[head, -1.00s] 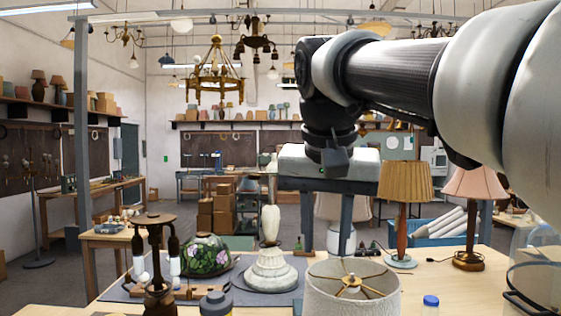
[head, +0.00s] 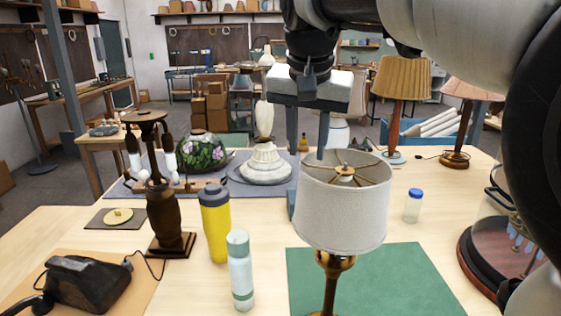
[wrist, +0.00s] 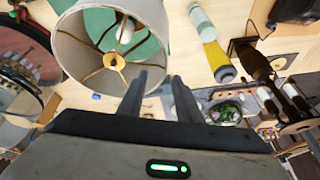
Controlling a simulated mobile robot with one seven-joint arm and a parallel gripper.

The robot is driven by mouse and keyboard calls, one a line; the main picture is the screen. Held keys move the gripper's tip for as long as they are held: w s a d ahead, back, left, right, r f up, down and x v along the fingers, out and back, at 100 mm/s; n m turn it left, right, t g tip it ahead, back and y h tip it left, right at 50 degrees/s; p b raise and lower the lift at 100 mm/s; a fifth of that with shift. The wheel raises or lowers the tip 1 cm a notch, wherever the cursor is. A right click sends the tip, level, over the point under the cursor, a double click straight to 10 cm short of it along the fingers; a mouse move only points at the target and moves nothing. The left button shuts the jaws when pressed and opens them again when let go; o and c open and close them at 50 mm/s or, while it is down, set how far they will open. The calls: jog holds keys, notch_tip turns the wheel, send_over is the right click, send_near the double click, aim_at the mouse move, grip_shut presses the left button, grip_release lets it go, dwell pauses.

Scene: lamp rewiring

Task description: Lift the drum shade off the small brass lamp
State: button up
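The small brass lamp (head: 332,275) stands at the front of the table on a green mat. Its pale grey drum shade (head: 341,215) is upright on the lamp, with brass spokes and a central finial across its open top. The shade (wrist: 85,50) also shows at the upper left of the wrist view, with a bulb inside. My gripper (head: 307,150) points down above and behind the shade in the head view. In the wrist view my gripper (wrist: 163,82) has its fingers apart with nothing visibly held. Whether a finger touches the shade's rim cannot be told.
A yellow bottle (head: 215,225) and a pale green bottle (head: 240,270) stand left of the lamp. A blue-capped jar (head: 413,206) and a glass dome (head: 500,225) are at right. A dark telephone (head: 88,284) lies front left. Bare table lies beyond the mat's right side.

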jog(key=shift+x, duration=2.45)
grip_shut()
jog(key=shift+r, duration=0.25)
notch_tip(320, 180, up, 15)
jog(key=p, duration=0.4)
send_over(307, 160)
jog(key=s, duration=0.1)
jog(key=shift+a, duration=0.15)
